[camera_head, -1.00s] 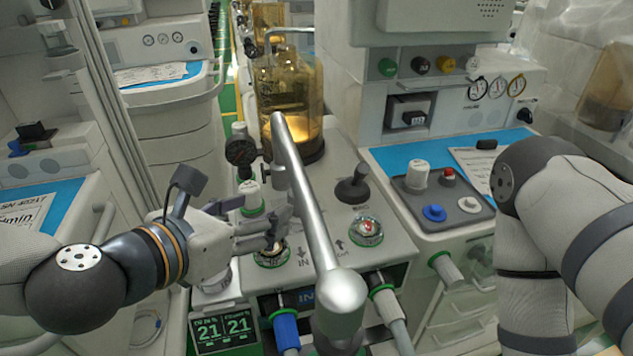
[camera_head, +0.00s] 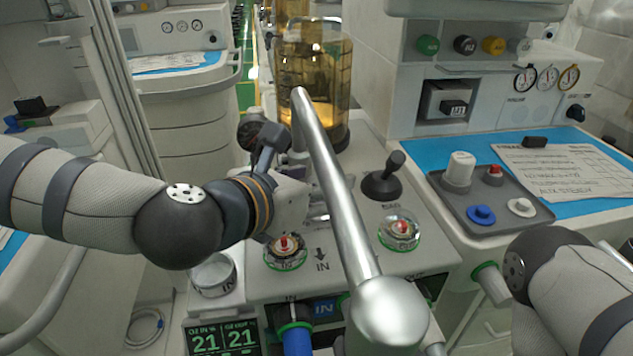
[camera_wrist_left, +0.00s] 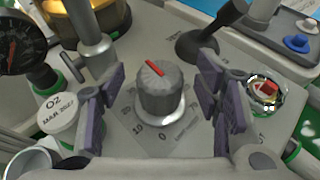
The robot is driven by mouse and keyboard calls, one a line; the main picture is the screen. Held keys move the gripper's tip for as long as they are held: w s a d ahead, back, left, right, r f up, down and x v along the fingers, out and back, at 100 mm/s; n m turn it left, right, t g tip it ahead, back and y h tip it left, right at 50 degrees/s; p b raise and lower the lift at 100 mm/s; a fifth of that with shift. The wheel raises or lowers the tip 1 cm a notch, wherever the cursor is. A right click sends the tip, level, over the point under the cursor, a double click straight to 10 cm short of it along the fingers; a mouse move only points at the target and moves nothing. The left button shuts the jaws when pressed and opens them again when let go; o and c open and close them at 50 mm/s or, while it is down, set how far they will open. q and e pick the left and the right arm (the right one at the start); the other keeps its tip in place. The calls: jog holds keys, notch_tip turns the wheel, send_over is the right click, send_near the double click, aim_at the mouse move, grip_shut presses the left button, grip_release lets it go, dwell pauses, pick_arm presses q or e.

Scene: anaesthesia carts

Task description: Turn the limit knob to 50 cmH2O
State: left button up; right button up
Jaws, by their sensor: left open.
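The limit knob (camera_wrist_left: 160,88) is a grey ribbed knob on the pale top panel in the left wrist view. Its red pointer line points up and slightly left. In the head view my left gripper (camera_head: 312,200) is partly behind the silver pole, and the knob is hidden there. My right gripper is out of view.
The silver pole (camera_head: 335,190) rises close to my left gripper. A black lever (camera_head: 383,183), two red-marked round indicators (camera_head: 284,248) (camera_head: 399,230) and a black gauge (camera_wrist_left: 18,45) are nearby. An amber canister (camera_head: 315,80) stands behind. My right arm is at lower right.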

pick_arm(q)
jog(key=shift+c, duration=0.6)
jog(key=c, duration=1.1)
jog(key=shift+o, duration=0.2)
